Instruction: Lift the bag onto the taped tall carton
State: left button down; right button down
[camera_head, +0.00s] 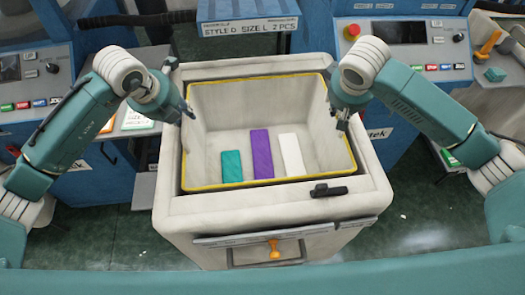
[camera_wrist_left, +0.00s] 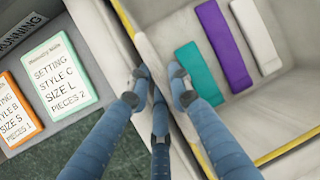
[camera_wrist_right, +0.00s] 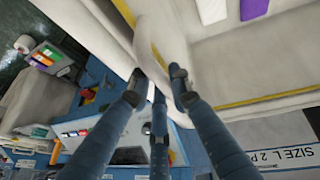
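I cannot make out a bag or a taped tall carton in any view. A large pale bin (camera_head: 177,200) with a yellow inner edge stands in front of me. A teal piece (camera_head: 231,166), a purple piece (camera_head: 262,153) and a white piece (camera_head: 291,155) lie apart inside it. Contact with the rims is unclear.
Blue machines with control panels (camera_head: 413,57) stand behind the bin on both sides. A "STYLE D SIZE L 2 PCS" sign (camera_head: 249,27) is at the back. A black clip-like part (camera_head: 328,190) sits on the front rim, with an orange knob (camera_head: 274,249) below. Green floor shows at both sides.

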pick_arm(q)
jog(key=shift+r, duration=0.1)
pick_arm(e)
jog(key=shift+r, duration=0.1)
